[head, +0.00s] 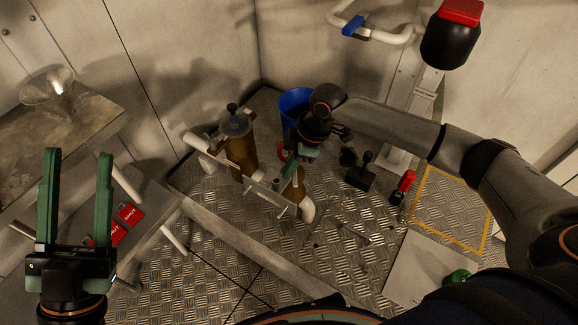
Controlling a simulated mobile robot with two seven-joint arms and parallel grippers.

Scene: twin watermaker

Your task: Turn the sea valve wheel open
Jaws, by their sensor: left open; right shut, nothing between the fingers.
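A small part of a red wheel (282,154), likely the sea valve wheel, shows beside the pipework at the picture's middle. The rest of it is hidden behind my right gripper. My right gripper (289,172) is shut with nothing held and points down at the wheel and pipework. I cannot tell whether its fingers touch the wheel. My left gripper (78,158) is open and empty at the lower left, with its two green fingers pointing up the picture, far from the wheel.
A brown filter housing (240,150) stands left of my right gripper, and a blue bucket (291,97) behind it. Red SHUT tags (130,214) lie on a bench near my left gripper. A black-handled device (361,178) and a red-handled tool (404,184) are to the right.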

